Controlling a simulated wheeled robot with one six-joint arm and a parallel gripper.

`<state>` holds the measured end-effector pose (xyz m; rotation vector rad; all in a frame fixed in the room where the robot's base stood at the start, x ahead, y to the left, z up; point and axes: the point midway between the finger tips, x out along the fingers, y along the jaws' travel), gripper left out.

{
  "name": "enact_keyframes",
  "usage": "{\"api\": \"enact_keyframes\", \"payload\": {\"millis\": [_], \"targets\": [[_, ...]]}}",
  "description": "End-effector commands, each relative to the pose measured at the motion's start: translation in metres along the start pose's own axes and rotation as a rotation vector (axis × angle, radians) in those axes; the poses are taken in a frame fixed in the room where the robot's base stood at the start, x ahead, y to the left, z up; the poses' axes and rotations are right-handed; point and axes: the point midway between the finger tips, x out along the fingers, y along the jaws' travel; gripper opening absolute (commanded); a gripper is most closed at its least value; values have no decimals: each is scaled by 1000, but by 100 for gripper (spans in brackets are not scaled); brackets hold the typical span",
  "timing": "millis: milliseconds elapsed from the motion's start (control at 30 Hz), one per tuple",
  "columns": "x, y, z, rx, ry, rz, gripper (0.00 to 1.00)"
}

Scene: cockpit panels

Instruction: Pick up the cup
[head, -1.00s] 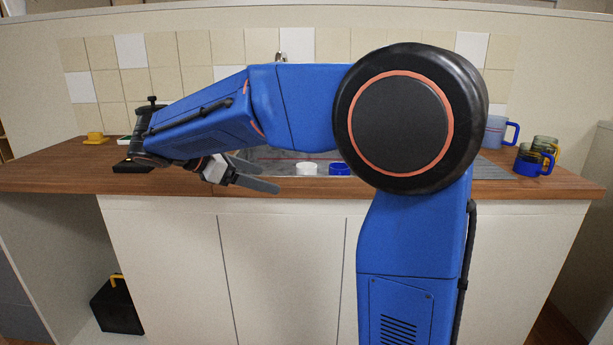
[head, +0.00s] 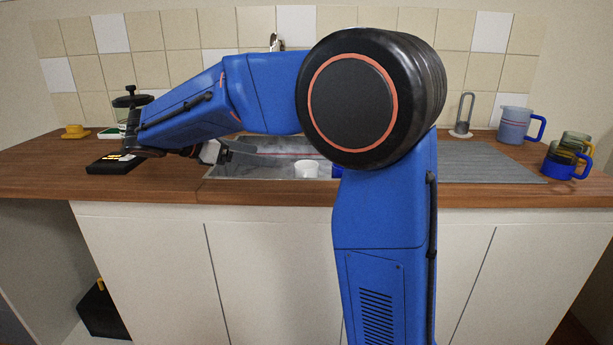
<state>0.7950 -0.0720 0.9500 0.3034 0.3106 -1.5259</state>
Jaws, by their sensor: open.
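Several cups are in view and I cannot tell which one is meant. A white cup (head: 306,169) stands in the sink, with a blue one (head: 337,171) beside it, mostly hidden behind my arm. A light blue mug (head: 513,125) stands at the right back of the counter. A dark blue mug (head: 559,163) and an amber glass cup (head: 576,143) stand at the right end. A yellow cup (head: 74,130) sits on a saucer at the far left. My gripper (head: 245,155) is open and appears empty, left of the white cup; its fingers are partly hidden.
The sink (head: 260,172) is set into the wooden counter (head: 50,170). A black box (head: 114,163) lies left of it, near a French press (head: 131,98) partly hidden by my arm. A grey ribbed mat (head: 480,162) lies at right, with a metal stand (head: 462,122) behind.

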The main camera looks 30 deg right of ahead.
Motion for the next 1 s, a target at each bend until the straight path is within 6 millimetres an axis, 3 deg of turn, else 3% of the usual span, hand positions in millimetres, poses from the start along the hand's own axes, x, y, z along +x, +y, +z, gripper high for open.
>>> {"api": "enact_keyframes", "payload": {"millis": [400, 833, 1000], "targets": [[74, -1, 0, 0, -1, -3, 77], [102, -2, -1, 0, 0, -2, 77], [124, -6, -3, 0, 0, -3, 77]]}}
